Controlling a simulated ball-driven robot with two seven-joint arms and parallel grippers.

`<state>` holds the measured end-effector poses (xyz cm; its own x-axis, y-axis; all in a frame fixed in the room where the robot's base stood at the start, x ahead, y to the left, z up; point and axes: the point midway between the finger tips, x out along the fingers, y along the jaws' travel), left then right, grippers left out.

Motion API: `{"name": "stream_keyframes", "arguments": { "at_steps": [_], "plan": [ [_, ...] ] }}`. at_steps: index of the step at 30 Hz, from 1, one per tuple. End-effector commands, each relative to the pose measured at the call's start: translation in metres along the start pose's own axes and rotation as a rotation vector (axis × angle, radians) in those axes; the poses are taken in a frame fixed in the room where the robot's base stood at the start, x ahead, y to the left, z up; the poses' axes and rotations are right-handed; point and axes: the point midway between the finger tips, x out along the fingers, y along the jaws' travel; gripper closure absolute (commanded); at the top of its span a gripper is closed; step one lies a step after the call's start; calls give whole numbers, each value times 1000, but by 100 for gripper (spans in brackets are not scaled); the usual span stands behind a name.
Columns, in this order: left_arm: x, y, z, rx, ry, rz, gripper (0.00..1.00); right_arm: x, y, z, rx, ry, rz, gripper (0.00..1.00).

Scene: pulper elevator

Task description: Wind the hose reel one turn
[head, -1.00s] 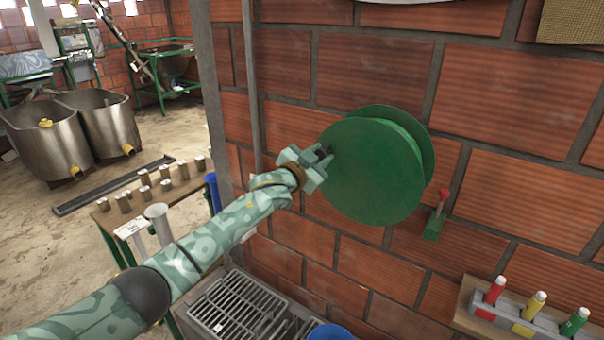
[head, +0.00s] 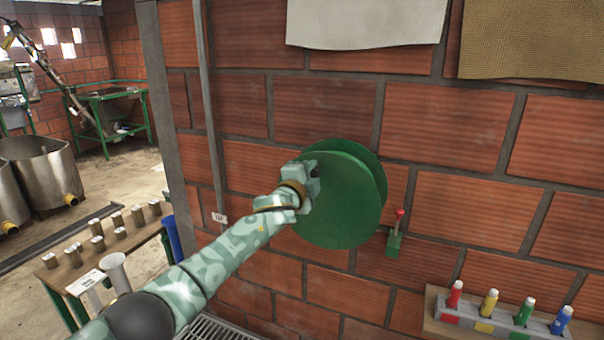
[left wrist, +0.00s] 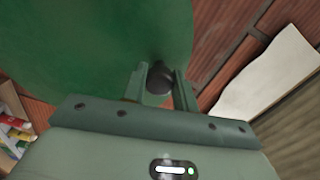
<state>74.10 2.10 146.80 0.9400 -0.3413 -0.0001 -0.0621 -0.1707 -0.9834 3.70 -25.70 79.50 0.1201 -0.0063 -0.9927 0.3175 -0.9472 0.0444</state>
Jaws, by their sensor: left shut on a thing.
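The green hose reel (head: 345,205) is mounted on the brick wall, its round face toward me. My left gripper (head: 313,178) is at the upper left part of the reel's face. In the left wrist view, the reel (left wrist: 80,50) fills the upper left. There a dark knob (left wrist: 159,78) on the reel's face sits between the two fingers of my left gripper (left wrist: 158,85), which is shut on it. In the head view the gripper hides the knob. My right gripper is not in view.
A small green bracket with a red-tipped lever (head: 395,236) is on the wall just right of the reel. A shelf (head: 433,318) with several coloured bottles is at the lower right. Cloths (head: 365,25) hang above. A table with several small cups (head: 97,243) stands at the left.

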Motion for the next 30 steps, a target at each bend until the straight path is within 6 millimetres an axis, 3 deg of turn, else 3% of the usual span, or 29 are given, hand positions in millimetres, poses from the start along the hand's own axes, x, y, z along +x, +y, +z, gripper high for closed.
{"name": "stream_keyframes", "arguments": {
  "at_steps": [10, 27, 28, 30],
  "plan": [
    [0, 1, -18, 152, 1, 0, 100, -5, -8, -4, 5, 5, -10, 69],
    [0, 2, -20, 184, 1, 0, 100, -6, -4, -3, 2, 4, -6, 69],
    [0, 2, -20, 184, 1, 0, 69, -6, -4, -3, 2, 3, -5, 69],
    [0, 2, -20, 183, 1, 0, 50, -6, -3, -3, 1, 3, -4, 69]
  ]
}}
